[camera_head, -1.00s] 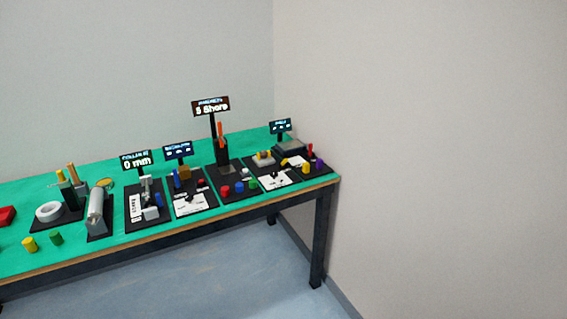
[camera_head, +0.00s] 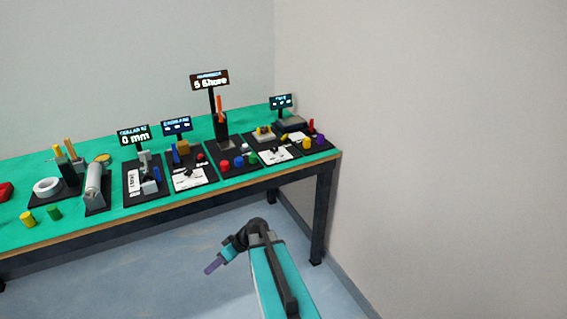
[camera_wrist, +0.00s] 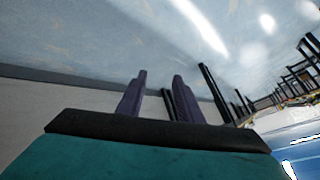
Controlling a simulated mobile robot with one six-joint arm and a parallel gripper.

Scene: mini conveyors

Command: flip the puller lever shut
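I cannot tell for certain which part is the puller lever; the station labels are too small to read. An upright orange lever (camera_head: 220,109) stands on the dark station under the "5 Shore" display (camera_head: 210,80). A small red upright piece (camera_head: 311,126) stands on the far-right station. My gripper (camera_head: 209,268) is in front of the table, over the floor, well apart from all stations. In the wrist view my gripper (camera_wrist: 159,76) shows two purple fingers apart with nothing between them.
A green-topped table (camera_head: 120,208) runs along the back wall and ends near the right wall (camera_head: 440,130). Several dark station boards with small displays stand on it. A white ring (camera_head: 47,187) and loose cylinders are at left. The floor (camera_head: 170,275) in front is clear.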

